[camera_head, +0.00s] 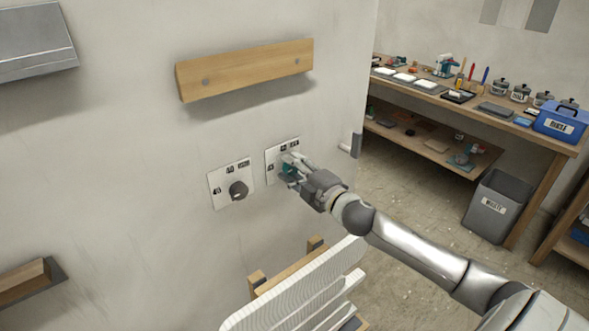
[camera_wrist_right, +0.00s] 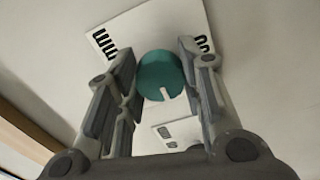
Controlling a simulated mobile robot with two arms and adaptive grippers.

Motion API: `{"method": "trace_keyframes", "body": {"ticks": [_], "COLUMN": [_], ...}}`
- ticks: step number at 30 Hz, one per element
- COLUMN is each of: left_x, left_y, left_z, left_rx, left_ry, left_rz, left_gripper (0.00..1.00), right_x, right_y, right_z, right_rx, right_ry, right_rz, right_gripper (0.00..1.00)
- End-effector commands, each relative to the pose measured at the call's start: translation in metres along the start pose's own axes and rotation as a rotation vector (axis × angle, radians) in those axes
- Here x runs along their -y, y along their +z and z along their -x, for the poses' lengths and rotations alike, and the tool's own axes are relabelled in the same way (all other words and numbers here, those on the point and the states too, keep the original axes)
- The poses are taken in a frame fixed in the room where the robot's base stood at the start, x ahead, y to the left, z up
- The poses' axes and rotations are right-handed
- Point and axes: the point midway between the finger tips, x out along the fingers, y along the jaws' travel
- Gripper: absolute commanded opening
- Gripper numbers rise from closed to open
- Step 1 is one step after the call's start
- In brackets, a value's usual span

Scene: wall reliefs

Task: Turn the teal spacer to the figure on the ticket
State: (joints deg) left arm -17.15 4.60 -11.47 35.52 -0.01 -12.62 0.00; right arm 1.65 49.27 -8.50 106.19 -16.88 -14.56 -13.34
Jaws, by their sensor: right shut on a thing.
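The teal spacer (camera_head: 288,167) is a round knob on a white wall plate (camera_head: 272,151). In the right wrist view the teal spacer (camera_wrist_right: 160,75) sits between the fingers, with a short white mark pointing to the picture's bottom. My right gripper (camera_head: 291,172) is shut on it and partly covers it in the head view. Black print shows at two edges of the plate (camera_wrist_right: 115,28), but I cannot read it. I cannot make out a ticket with a figure. My left gripper is not in view.
A second white plate with a grey knob (camera_head: 238,190) is just left. A wooden rail (camera_head: 245,70) is above. A slatted white rack (camera_head: 300,290) stands below. A workbench (camera_head: 500,115) with tools, a blue box (camera_head: 562,121) and a grey bin (camera_head: 497,205) are at right.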

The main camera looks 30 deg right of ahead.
Motion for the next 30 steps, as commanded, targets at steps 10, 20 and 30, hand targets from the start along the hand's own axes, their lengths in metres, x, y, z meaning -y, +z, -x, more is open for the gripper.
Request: {"method": "trace_keyframes", "body": {"ticks": [10,20,30], "left_x": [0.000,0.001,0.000], "left_y": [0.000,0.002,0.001], "left_z": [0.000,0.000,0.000], "left_rx": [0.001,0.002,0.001], "left_ry": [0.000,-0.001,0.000], "left_rz": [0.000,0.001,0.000], "left_gripper": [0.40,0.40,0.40], "right_x": [-0.006,-0.002,0.000], "right_y": [0.000,0.000,0.000], "right_z": [-0.001,0.002,0.038], "right_rx": [-0.002,-0.001,-0.001], "right_ry": [0.011,0.004,0.001], "right_rz": [0.002,-0.001,-0.001], "right_gripper": [0.58,0.58,0.58]}}
